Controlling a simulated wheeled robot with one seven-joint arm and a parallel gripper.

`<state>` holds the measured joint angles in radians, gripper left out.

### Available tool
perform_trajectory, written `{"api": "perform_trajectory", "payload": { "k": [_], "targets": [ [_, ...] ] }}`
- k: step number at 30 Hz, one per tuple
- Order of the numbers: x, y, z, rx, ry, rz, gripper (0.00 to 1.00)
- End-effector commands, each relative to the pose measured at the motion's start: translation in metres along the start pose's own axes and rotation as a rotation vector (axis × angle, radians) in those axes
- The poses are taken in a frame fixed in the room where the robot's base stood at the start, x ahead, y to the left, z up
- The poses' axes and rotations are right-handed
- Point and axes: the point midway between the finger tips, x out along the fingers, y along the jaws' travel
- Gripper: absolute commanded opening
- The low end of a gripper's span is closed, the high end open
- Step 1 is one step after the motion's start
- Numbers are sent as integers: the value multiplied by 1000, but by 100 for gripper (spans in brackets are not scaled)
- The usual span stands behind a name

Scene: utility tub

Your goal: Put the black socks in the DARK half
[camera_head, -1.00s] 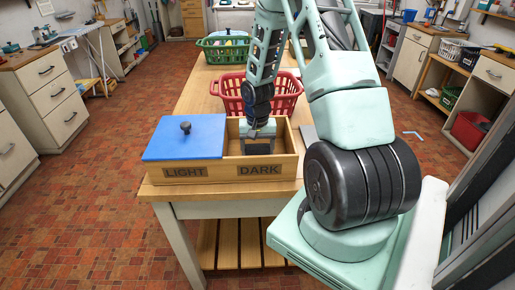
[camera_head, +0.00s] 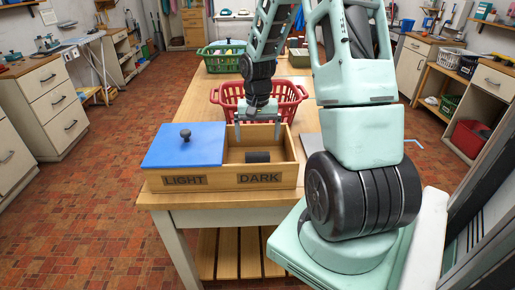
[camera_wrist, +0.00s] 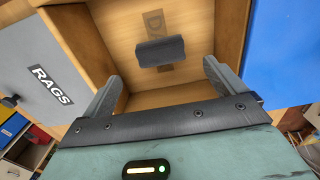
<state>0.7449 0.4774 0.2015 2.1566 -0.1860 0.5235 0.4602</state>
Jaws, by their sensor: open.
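The black socks (camera_head: 258,157), a dark roll, lie on the floor of the open DARK half of the wooden box (camera_head: 222,180). They also show in the wrist view (camera_wrist: 160,51), lying apart from my fingers. My gripper (camera_head: 257,132) is above the DARK half, open and empty, with its two fingers spread. The fingers also show in the wrist view (camera_wrist: 158,80) on either side. A blue lid (camera_head: 185,146) with a dark knob covers the LIGHT half, so its inside is hidden.
The box stands at the near end of a long wooden table (camera_head: 205,100). A red basket (camera_head: 285,103) is just behind it, and a green basket (camera_head: 222,57) is farther back. In the wrist view a grey panel marked RAGS (camera_wrist: 50,85) lies beside the compartment.

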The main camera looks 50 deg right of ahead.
Motion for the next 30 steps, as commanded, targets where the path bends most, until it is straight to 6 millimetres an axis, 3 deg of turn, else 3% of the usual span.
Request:
{"api": "perform_trajectory", "payload": {
  "k": [6, 12, 14, 17, 20, 24, 27, 30],
  "targets": [
    [-26, 0, -1, 1, 3, -1, 96],
    [-31, -2, 1, -4, -1, -1, 96],
    [-33, -10, 6, -28, 0, -3, 96],
    [-41, -40, 27, -129, 1, -10, 96],
    [-53, -86, 70, -303, 3, -21, 96],
    [-70, -141, 154, -599, 0, -37, 96],
    [-79, -162, 219, -810, -2, -45, 96],
    [-87, -169, 282, -1020, -4, -51, 96]
  ]
}}
